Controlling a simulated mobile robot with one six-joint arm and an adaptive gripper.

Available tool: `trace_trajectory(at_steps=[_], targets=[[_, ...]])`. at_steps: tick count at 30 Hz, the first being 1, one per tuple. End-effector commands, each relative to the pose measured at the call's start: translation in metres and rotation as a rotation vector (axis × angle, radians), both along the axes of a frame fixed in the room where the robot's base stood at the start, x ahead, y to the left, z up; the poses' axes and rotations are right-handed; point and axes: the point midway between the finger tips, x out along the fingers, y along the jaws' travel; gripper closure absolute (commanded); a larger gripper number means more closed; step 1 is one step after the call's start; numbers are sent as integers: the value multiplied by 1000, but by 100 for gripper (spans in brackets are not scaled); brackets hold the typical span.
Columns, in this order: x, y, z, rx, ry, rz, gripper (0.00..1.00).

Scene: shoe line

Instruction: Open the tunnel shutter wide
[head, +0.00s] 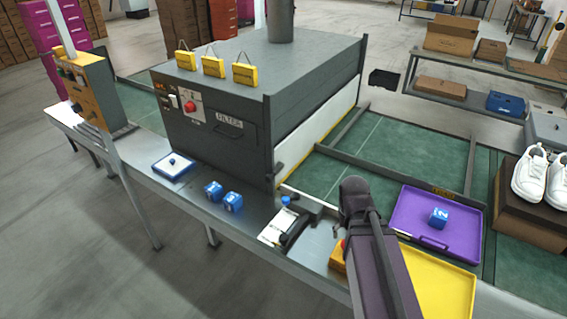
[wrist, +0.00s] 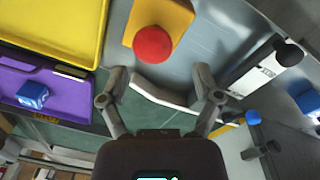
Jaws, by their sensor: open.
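The tunnel (head: 250,100) is a dark grey box over the line at the left of the head view. A white panel with a yellow lower edge, apparently the shutter (head: 318,122), covers most of its right side. A white panel with a yellow strip, seemingly the same one, shows at the lower right of the wrist view (wrist: 240,150). My gripper (wrist: 162,90) is open, its fingers apart over the bench edge, to one side of the panel and clear of it. A pale curved piece lies between the fingers in the picture; contact cannot be told. The head view hides my fingertips.
A blue knob (head: 286,200) stands by the tunnel's near corner. Blue cubes (head: 233,202) and a white-topped device (head: 280,226) are on the bench. A red button (wrist: 153,45) on a yellow base, a purple tray (head: 405,220) and a yellow tray (head: 440,285) are close by.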

Motion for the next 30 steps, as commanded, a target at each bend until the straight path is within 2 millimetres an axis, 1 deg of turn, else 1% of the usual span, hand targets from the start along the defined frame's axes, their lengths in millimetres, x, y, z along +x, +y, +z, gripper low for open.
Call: trace_trajectory(at_steps=[1,5,7,14,20,23,29,30], targets=[[7,5,-4,-24,-10,-10,18],[26,17,-10,-104,-55,-61,18],[37,27,-13,-151,-90,-93,18],[75,65,-16,-291,-250,-192,18],[105,109,-14,-370,-427,-264,18],[118,135,-10,-393,-525,-295,18],[139,194,-2,-400,-735,-345,18],[142,207,1,-395,-779,-353,18]])
